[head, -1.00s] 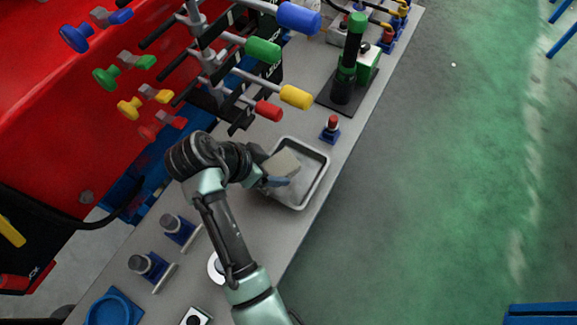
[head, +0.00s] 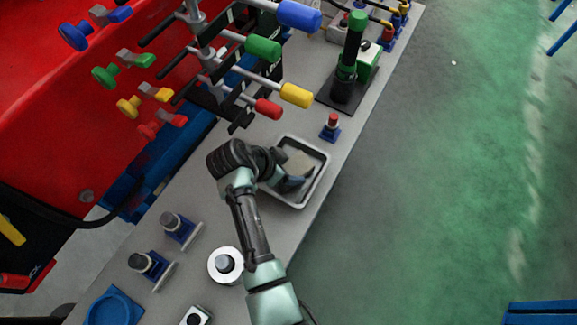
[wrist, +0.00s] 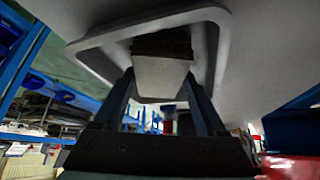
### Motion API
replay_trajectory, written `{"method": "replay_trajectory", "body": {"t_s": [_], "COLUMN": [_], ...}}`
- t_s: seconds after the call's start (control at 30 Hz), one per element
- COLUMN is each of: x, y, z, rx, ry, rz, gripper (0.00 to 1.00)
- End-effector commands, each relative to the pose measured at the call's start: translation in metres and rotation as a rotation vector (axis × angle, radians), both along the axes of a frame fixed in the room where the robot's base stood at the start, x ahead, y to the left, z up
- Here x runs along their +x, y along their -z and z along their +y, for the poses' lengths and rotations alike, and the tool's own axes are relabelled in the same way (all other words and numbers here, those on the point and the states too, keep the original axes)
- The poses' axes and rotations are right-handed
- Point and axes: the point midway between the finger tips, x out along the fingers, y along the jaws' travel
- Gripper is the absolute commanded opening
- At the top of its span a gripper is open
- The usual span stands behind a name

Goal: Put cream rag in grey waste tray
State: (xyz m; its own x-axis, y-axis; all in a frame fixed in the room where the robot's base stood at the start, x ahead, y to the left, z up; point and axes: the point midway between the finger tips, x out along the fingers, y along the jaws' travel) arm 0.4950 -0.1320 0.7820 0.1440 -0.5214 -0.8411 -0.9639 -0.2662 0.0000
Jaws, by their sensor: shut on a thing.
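The cream rag (head: 298,163) is a small pale block-like piece held at the end of my gripper (head: 290,183). In the wrist view the rag (wrist: 161,76) sits between the two fingertips (wrist: 165,85), which are shut on it. The grey waste tray (head: 321,180) is a shallow rectangular tray with a light rim, near the right edge of the bench. The rag is within the tray's outline in the head view. The tray's rim (wrist: 105,33) frames the rag in the wrist view. I cannot tell whether the rag touches the tray floor. My gripper covers the tray's left part.
A small red-topped blue piece (head: 332,127) stands just beyond the tray. Red and yellow handles (head: 296,95) overhang the bench to the upper left. A white ring with a dark knob (head: 225,264) lies near my arm.

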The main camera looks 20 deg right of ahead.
Motion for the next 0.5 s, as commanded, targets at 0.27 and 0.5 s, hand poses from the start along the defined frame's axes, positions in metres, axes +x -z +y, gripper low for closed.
{"method": "replay_trajectory", "body": {"t_s": [0.27, 0.5], "x": [0.0002, 0.0002], "y": [0.0015, 0.0014], "z": [0.0002, 0.0001], "rx": [0.000, 0.000], "ry": [0.000, -0.001], "rz": [0.000, 0.001], "gripper": [0.92, 1.00]}}
